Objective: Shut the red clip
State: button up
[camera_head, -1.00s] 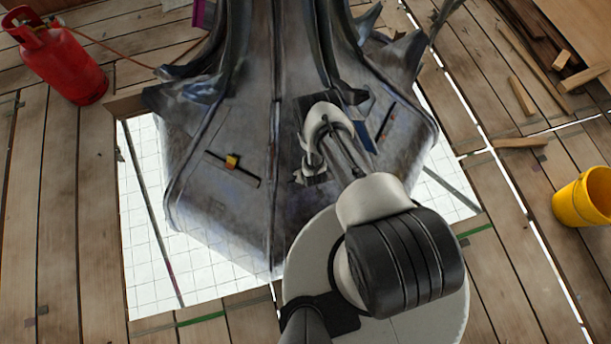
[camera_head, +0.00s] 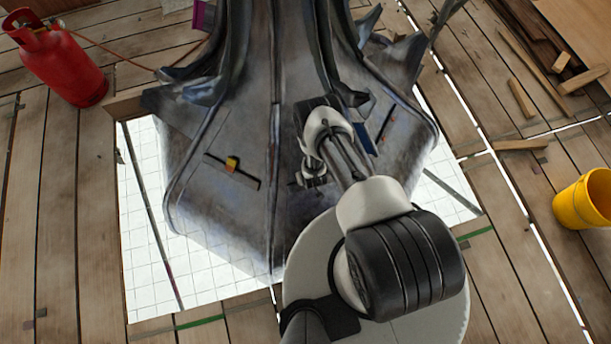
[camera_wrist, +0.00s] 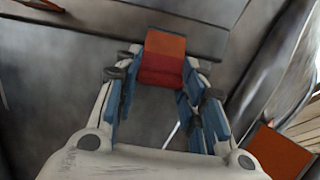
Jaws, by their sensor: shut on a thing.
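In the wrist view a red clip (camera_wrist: 163,58), orange on its top face and darker red on its front, sits between the tips of my gripper (camera_wrist: 162,76). The two blue-padded fingers close on its sides. In the head view my gripper (camera_head: 313,179) is small and low against the grey metal face of the spire, partly hidden by my arm. The clip it holds cannot be made out there.
An orange-yellow clip (camera_head: 232,163) sits on a dark bar on the left face. Another orange-red piece (camera_wrist: 279,151) shows at the wrist view's lower right. A red gas cylinder (camera_head: 58,58) and a yellow bucket (camera_head: 584,199) stand on the planks, away from my arm.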

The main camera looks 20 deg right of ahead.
jog(key=shift+c, duration=0.6)
jog(key=shift+w+g, duration=0.3)
jog(key=shift+w, duration=0.05)
jog(key=shift+w+f+g, duration=0.3)
jog(key=shift+w+g, duration=0.1)
jog(key=shift+g, duration=0.7)
jog(key=o, duration=1.1)
jog(key=shift+s+r, duration=0.3)
jog(key=shift+r, duration=1.7)
jog(key=shift+s+r, duration=0.25)
jog(key=shift+r, duration=1.75)
jog(key=shift+s+r, duration=0.3)
jog(key=shift+r, duration=1.7)
